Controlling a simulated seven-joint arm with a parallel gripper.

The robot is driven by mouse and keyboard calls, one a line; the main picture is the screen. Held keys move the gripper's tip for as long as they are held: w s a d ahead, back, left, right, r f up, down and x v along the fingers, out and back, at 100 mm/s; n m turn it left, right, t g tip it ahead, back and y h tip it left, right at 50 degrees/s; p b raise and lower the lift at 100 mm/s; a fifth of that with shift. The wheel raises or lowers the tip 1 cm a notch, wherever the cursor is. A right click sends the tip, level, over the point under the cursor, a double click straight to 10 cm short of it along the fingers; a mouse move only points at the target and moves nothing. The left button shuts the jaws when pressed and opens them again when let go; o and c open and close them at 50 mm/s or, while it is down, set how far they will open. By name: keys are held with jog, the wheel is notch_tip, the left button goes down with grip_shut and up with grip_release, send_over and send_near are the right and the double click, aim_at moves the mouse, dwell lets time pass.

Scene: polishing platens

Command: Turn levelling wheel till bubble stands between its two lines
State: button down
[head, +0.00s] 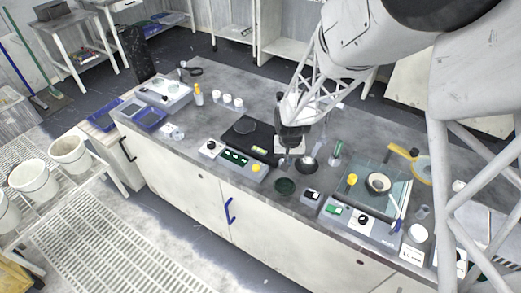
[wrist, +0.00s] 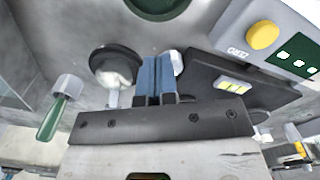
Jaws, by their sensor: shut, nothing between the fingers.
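A black levelling base (head: 240,131) with a round plate stands in the middle of the bench. Its yellow-green bubble vial (head: 258,150) is on the front edge; in the wrist view the vial (wrist: 234,85) shows dark marks, but I cannot tell where the bubble stands between the lines. A pale, rounded part that looks like the levelling wheel (wrist: 178,62) shows just right of my fingertips, partly hidden by them. My gripper (wrist: 158,60), with blue fingers, is shut and empty, at the right end of the base. I cannot tell whether it touches the wheel.
A grey box with a yellow button (head: 256,168) stands in front of the base. A black bowl (wrist: 112,64) and a green-handled tool (wrist: 58,110) lie near my fingers. A green dish (head: 285,187) is toward the front edge. A glass plate (head: 357,196) is to the right.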

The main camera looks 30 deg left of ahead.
jog(key=shift+r, duration=1)
jog(key=shift+w+a+r, duration=0.1)
jog(key=shift+a+r, duration=0.45)
jog(key=shift+a, duration=0.15)
jog(key=shift+f, duration=0.2)
